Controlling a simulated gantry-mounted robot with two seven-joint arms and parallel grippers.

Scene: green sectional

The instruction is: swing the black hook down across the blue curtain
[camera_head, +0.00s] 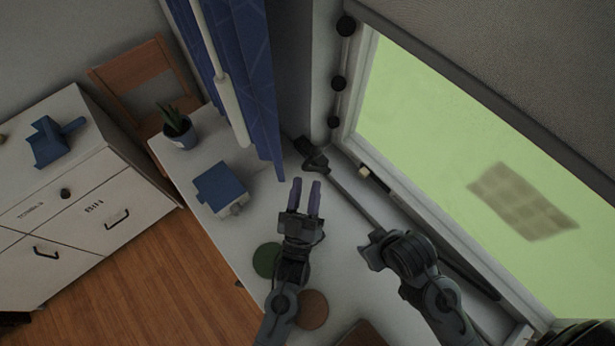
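The black hook (312,156) is a dark head on a long grey rod. It lies diagonally over the white table, just right of the curtain's lower end. The rod runs down right to my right gripper (374,247), which appears shut on it; the fingers themselves are hidden. The blue curtain (250,75) hangs at the top centre, with its bottom edge over the table. My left gripper (305,188) is open and empty above the table, its two purplish fingers apart, just below the hook head and the curtain's end.
On the white table (222,143) are a potted plant (178,127), a blue box (220,188), a green disc (266,259) and a brown disc (313,309). A pale rod (232,105) hangs before the curtain. A window (450,135) bounds the right. A drawer cabinet (85,200) stands left.

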